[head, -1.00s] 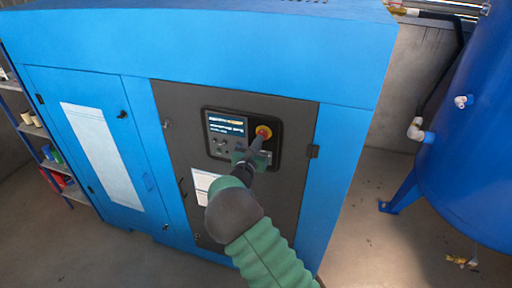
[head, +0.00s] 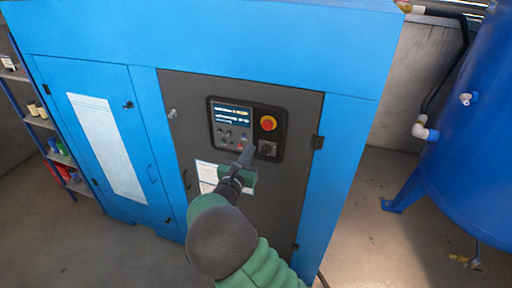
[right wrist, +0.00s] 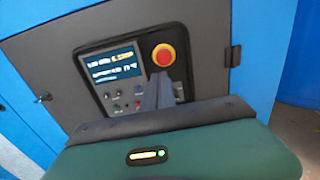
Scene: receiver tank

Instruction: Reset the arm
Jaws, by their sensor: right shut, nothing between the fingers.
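My right arm, with green and dark grey links, reaches up from the bottom of the head view. My right gripper (head: 246,155) is shut and empty, just below the control panel (head: 213,146) on the blue cabinet. In the right wrist view the shut fingers (right wrist: 158,85) stand in front of the panel's lower part, below the red button. The red button on its yellow ring (head: 268,123) is in plain view, and it also shows in the right wrist view (right wrist: 163,55). I cannot tell whether the fingers touch the panel. My left gripper is not in view.
The blue cabinet (head: 215,45) fills the middle. A blue tank (head: 470,140) with white pipe fittings stands at the right. A shelf (head: 40,122) with small items is at the far left. Bare floor (head: 365,230) lies between cabinet and tank.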

